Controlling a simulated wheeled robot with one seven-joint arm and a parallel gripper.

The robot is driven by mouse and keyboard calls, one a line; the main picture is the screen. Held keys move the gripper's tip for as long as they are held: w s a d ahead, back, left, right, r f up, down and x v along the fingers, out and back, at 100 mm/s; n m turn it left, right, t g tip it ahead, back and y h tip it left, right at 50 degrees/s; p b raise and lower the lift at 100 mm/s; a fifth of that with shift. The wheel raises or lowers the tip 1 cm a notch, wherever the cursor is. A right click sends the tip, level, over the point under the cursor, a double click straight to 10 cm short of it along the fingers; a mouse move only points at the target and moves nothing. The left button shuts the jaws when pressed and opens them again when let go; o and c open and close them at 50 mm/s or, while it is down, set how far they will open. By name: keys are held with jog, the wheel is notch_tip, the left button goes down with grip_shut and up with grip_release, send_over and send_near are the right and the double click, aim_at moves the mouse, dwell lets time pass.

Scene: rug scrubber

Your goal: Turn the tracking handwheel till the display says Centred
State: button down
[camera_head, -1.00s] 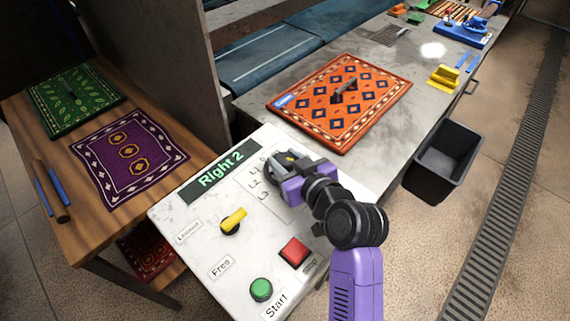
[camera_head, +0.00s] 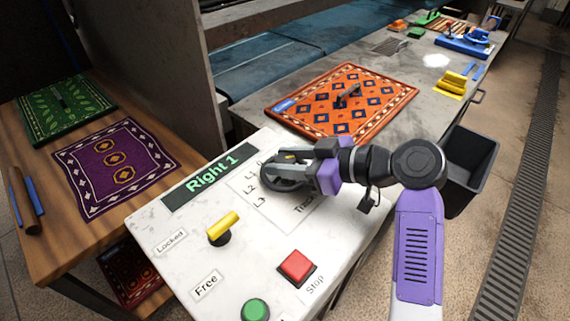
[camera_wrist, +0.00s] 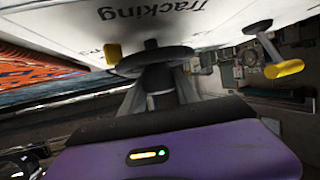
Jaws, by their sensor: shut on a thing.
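The tracking handwheel (camera_head: 285,180) is a dark wheel on the sloped white control panel (camera_head: 180,235). It also shows in the wrist view (camera_wrist: 155,60), with a yellow knob (camera_wrist: 113,53) at its left. My gripper (camera_head: 300,165) is shut on the handwheel and covers part of it in the head view. In the wrist view my fingers (camera_wrist: 160,88) reach the wheel's hub side. The display (camera_head: 207,177) reads "Right 1" in green letters.
The panel also bears a yellow lever (camera_head: 222,227), a red Stop button (camera_head: 297,267) and a green button (camera_head: 255,310). An orange rug (camera_head: 370,85) lies on the bench behind. A dark bin (camera_head: 475,165) stands to the right, partly behind my arm.

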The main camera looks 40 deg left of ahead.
aim_at(293, 162)
dwell(0.3)
jog(key=c, duration=0.9)
grip_release()
jog(key=v, duration=0.7)
jog(key=shift+w+d+r, duration=0.15)
jog(key=shift+d, duration=0.15)
